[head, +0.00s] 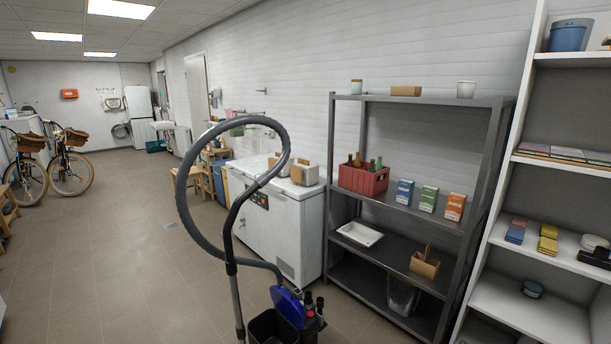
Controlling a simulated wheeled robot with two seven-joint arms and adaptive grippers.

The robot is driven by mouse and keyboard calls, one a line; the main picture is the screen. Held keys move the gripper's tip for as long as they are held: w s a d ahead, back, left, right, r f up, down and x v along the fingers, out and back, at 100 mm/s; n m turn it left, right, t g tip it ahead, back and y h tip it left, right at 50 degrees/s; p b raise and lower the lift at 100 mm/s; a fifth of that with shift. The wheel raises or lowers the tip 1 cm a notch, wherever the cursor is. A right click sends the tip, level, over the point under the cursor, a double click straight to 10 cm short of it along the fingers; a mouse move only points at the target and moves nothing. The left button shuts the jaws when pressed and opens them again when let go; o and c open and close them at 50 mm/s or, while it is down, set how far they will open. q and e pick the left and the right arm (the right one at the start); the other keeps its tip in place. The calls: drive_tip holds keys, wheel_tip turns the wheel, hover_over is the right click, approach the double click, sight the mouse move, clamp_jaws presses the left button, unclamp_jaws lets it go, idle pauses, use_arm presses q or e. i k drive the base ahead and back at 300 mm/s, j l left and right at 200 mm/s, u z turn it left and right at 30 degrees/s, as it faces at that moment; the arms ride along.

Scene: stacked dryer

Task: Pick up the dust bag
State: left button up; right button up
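A vacuum cleaner stands close in front of me at the bottom of the head view. Its grey hose (187,215) loops up high, and its blue lid (287,305) appears raised beside a dark open body (268,327). I cannot make out a dust bag for sure. Three small upright boxes, a blue box (404,192), a green box (428,199) and an orange box (455,207), stand on the grey metal shelf unit (484,160); their labels are too small to read. Neither of my grippers is in view.
A red bottle crate (363,178), a white tray (360,234) and a wooden caddy (424,266) are on the metal shelves. A white chest freezer (298,232) stands left of them. A white shelf unit (545,315) is at the right.

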sight(304, 173)
drive_tip(key=i+j+u, duration=0.45)
drive_tip(key=j, duration=0.2)
drive_tip(key=i+j+u, duration=1.05)
drive_tip(key=i, duration=0.7)
drive_tip(key=i+z, duration=0.15)
drive_tip(key=i, duration=0.65)
drive_tip(key=i+j+z, duration=0.1)
drive_tip(key=i+z, duration=0.4)
drive_tip(key=i, duration=0.3)
drive_tip(key=i+z, duration=0.7)
drive_tip(key=z, duration=0.15)
drive_tip(key=i+z, duration=0.3)
drive_tip(key=z, duration=0.15)
drive_tip(key=i+z, duration=0.3)
drive_tip(key=z, duration=0.15)
